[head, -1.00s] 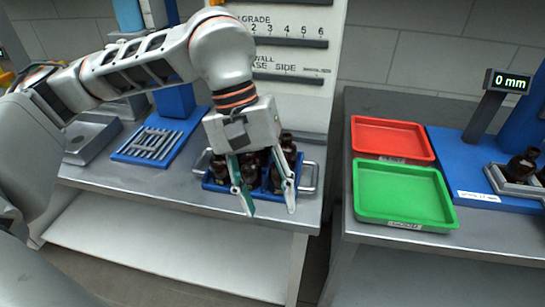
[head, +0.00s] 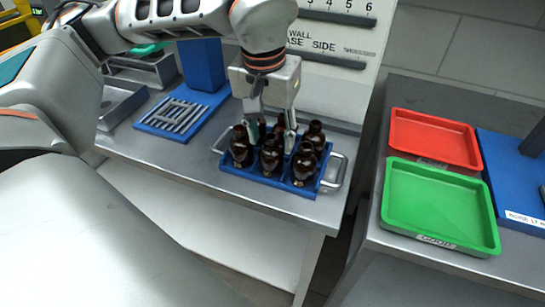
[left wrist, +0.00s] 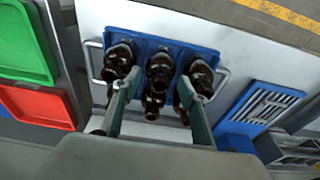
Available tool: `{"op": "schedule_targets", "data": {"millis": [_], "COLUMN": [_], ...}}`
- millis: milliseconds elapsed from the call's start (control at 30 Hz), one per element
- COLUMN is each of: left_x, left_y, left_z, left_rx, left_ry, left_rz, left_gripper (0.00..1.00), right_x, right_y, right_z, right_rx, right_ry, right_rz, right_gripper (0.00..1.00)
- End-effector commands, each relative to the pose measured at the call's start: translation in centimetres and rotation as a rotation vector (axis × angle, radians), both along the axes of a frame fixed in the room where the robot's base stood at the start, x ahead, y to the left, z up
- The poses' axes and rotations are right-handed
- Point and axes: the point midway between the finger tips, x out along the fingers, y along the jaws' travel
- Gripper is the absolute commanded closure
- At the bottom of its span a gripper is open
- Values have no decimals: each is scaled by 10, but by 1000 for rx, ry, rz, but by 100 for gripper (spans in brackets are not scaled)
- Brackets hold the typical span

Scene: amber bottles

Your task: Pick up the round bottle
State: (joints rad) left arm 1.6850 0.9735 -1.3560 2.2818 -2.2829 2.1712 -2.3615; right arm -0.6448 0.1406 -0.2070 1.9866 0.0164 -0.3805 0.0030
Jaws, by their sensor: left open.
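Several dark amber bottles stand upright in a blue tray (head: 262,182) with metal side handles. Front bottles show at the left (head: 240,152), middle (head: 270,160) and right (head: 304,168) in the head view; I cannot tell which is the round one. My left gripper (head: 270,134) points down, open, among the rear bottles, its fingertips partly hidden by the front ones. In the left wrist view, the open gripper (left wrist: 154,94) has its fingers on either side of the middle bottles (left wrist: 160,69). Contact is unclear. My right gripper is out of view.
A green tray (head: 437,242) and a red tray (head: 440,138), both empty, sit on the right table across a gap. A blue stand with a metal grate (head: 175,116) is left of the bottle tray. An upright marked panel (head: 350,75) stands behind it.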

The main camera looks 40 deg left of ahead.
Motion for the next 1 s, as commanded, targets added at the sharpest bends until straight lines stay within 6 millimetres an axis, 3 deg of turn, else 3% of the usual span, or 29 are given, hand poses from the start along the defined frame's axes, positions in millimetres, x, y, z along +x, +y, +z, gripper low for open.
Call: {"op": "schedule_targets", "data": {"millis": [133,400,533,1000], "left_x": [2,3,3,3], "left_y": [1,1,1,1], "left_z": [-16,-17,-17,-9], "left_rx": [-1,-1,-1,-1], "left_ry": [3,-1,0,-2], "left_rz": [1,2,2,2], "left_gripper": [57,57,88,88], "right_x": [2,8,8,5], "right_y": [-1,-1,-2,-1], "right_z": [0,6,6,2], "right_rx": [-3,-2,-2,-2], "right_ry": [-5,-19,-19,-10], "right_rz": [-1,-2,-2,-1], "right_gripper": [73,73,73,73]}}
